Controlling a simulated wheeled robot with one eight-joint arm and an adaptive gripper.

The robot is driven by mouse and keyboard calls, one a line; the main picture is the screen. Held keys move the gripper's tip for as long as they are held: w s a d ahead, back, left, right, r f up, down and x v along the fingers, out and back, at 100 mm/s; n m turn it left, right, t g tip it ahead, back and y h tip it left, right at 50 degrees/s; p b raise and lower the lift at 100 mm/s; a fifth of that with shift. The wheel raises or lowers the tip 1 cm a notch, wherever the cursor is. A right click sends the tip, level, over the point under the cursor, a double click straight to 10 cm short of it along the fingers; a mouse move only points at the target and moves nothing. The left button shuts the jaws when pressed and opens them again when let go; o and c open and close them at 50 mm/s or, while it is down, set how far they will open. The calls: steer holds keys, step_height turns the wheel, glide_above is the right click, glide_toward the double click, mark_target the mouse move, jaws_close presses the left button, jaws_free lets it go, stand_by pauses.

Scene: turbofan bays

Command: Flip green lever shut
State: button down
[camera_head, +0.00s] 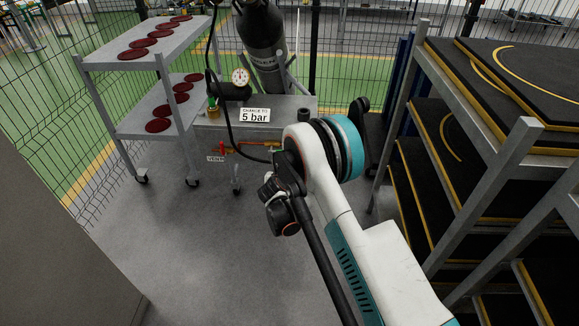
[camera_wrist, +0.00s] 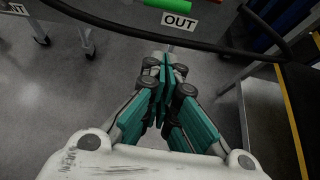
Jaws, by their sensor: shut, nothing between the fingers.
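The green lever (camera_wrist: 168,4) shows in the wrist view at the top edge, cut off by the frame, just above a white label reading OUT (camera_wrist: 179,21). It lies roughly level across the picture. My gripper (camera_wrist: 165,72) is shut and empty below the label in the wrist view, apart from the lever. A dark hose (camera_wrist: 130,38) crosses the picture between the fingertips and the lever. In the head view my arm covers the area around the green lever, so I cannot make it out clearly there.
A grey cart (camera_head: 285,103) carries a gauge (camera_head: 240,76), a dark cylinder (camera_head: 262,40) and a 5 bar sign (camera_head: 255,115). A red lever (camera_head: 223,150) sits on its front, left of my arm. A shelf rack (camera_head: 455,175) stands close on the right. The floor (camera_head: 190,240) ahead is clear.

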steer(key=shift+s+f, duration=0.25)
steer(key=shift+f, duration=0.15)
steer(key=b+x, duration=0.4)
steer(key=x, duration=0.6)
steer(key=shift+w+r+b, duration=0.2)
steer(key=shift+r+b, duration=0.05)
steer(key=shift+r, duration=0.75)
steer(key=shift+w+r+b, duration=0.2)
steer(key=shift+r+b, duration=0.05)
steer(key=shift+r, duration=0.7)
steer(key=shift+s+r+n, duration=0.1)
steer(key=shift+r+n, duration=0.1)
steer(key=shift+n, duration=0.1)
steer(key=shift+r, duration=0.1)
